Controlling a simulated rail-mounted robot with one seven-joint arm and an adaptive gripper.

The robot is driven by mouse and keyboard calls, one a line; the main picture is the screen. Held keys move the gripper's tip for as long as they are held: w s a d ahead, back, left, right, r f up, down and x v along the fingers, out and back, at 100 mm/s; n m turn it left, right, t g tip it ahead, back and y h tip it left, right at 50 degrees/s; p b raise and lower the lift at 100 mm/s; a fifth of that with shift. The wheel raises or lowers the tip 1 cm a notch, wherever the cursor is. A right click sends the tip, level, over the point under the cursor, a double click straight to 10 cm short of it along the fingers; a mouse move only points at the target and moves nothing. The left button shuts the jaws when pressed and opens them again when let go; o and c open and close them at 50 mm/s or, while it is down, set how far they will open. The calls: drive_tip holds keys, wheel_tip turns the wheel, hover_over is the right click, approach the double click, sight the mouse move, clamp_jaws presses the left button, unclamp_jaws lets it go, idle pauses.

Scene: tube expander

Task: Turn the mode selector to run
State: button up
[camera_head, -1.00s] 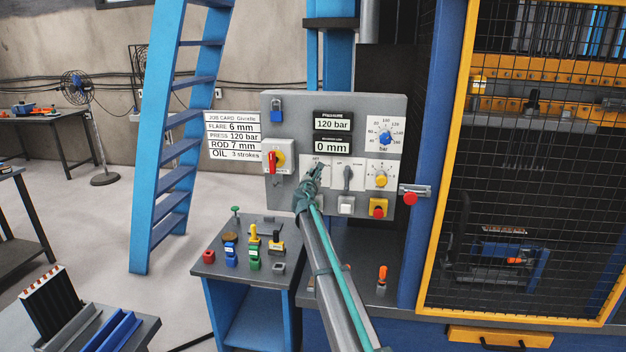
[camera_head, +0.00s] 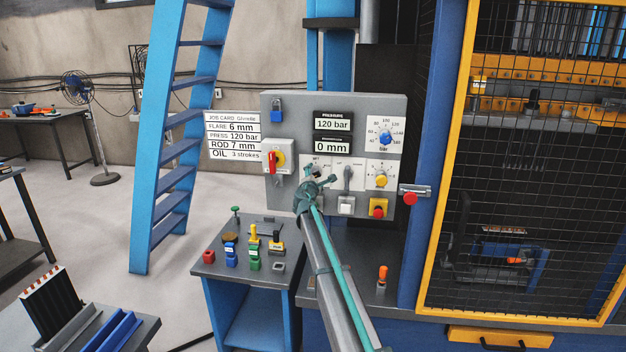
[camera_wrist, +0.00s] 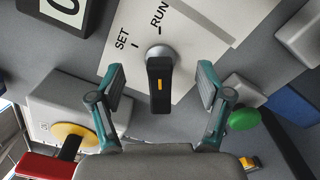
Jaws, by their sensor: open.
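The mode selector is a black lever knob (camera_wrist: 160,85) with an orange mark on a silver hub. It sits on a white plate (camera_wrist: 178,62) printed SET and RUN in the wrist view. The knob's bar extends downward in that picture, away from the labels; I cannot tell its exact setting. My gripper (camera_wrist: 160,80) is open, with one teal finger on each side of the knob and a visible gap to both. In the head view my gripper (camera_head: 320,180) is in front of the lower left of the grey control panel (camera_head: 296,112) and hides most of the selector.
A green button (camera_wrist: 243,120) is right of my fingers. A side table (camera_head: 215,262) holds several small coloured parts.

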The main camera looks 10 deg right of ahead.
drive_tip(key=shift+o, duration=1.3)
drive_tip(key=shift+s, duration=0.15)
drive_tip(key=b+v, duration=0.1)
drive_tip(key=v, duration=0.5)
drive_tip(key=shift+s+a, duration=0.15)
drive_tip(key=shift+s, duration=0.2)
